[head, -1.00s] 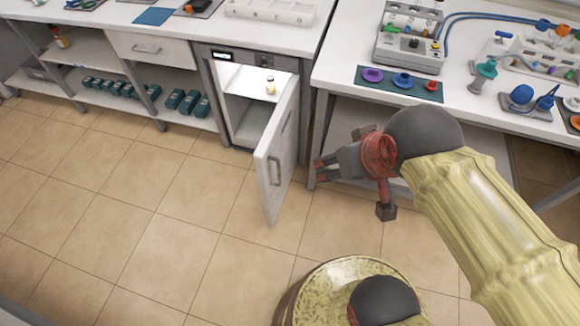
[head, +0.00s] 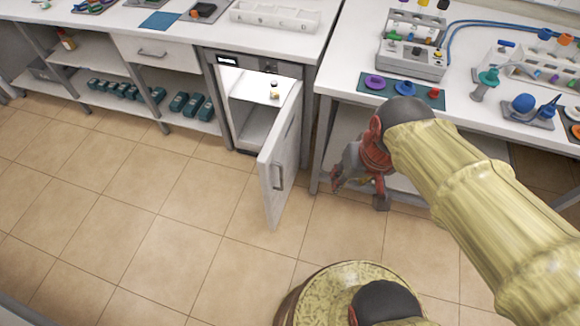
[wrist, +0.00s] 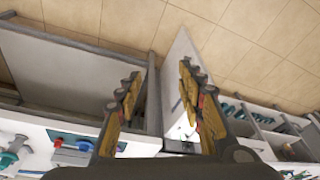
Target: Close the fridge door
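The white fridge door (head: 280,165) stands wide open, swung out from the small under-counter fridge (head: 228,62) in the head view. Its handle (head: 278,177) is on the outer face. The lit interior (head: 258,120) shows, with a small bottle on top of the inner compartment. My gripper (head: 337,182) is to the right of the door, apart from it, near the right bench's leg. In the wrist view, my gripper's two fingers (wrist: 158,78) are spread with nothing held. The door (wrist: 177,58) shows between and beyond them, partly hidden by the right finger.
The right bench (head: 328,75) carries a grey device (head: 412,62) and labware, close to my arm. The left bench's lower shelf holds several green boxes (head: 180,103). The tiled floor (head: 170,220) left of and in front of the door is clear.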

